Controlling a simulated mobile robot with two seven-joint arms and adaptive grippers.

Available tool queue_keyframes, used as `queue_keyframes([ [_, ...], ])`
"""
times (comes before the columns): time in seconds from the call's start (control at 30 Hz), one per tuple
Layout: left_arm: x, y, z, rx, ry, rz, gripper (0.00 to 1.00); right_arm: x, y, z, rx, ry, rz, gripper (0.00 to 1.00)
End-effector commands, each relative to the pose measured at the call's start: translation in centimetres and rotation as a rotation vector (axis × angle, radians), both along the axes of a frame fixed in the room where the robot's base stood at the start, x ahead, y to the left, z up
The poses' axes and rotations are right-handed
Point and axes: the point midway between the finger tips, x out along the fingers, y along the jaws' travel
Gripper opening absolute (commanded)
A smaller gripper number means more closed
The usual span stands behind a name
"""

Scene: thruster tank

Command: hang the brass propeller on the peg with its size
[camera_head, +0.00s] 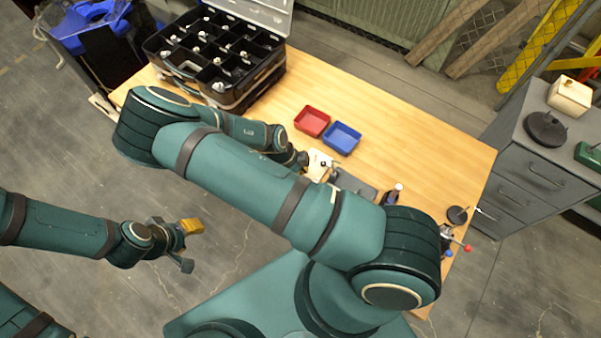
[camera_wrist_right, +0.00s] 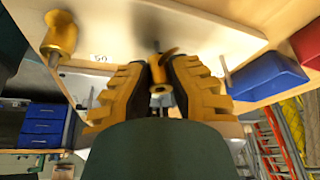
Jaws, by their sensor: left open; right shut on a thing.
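My right gripper (camera_wrist_right: 158,88) is shut on the brass propeller (camera_wrist_right: 162,70), seen between its yellow-padded fingers in the wrist view. A pale wooden peg board (camera_wrist_right: 195,28) lies beyond it. A thin grey peg (camera_wrist_right: 225,72) stands right of the fingers; another peg (camera_wrist_right: 157,46) shows just behind the propeller. I cannot tell whether the propeller touches that peg. A label reading 50 (camera_wrist_right: 100,57) is on the left. In the head view the board (camera_head: 318,163) is partly hidden by my right arm. My left gripper (camera_head: 190,246) is open and empty, off the bench.
A brass-coloured flanged part (camera_wrist_right: 60,36) is at the wrist view's left. A red bin (camera_head: 312,121) and a blue bin (camera_head: 342,138) stand on the bench (camera_head: 415,135) near the board. A black compartment case (camera_head: 215,60) sits at back left. A grey drawer cabinet (camera_head: 540,165) stands at right.

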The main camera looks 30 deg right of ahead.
Motion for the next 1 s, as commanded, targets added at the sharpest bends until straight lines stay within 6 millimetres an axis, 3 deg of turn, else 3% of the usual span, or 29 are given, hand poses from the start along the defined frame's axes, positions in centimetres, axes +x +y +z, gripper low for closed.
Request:
queue_keyframes([
  [1.0,0.0,0.0,-1.1,0.0,0.0,0.0,0.47,0.0,0.0,-1.5,0.001,-0.001,0.0,0.0],
])
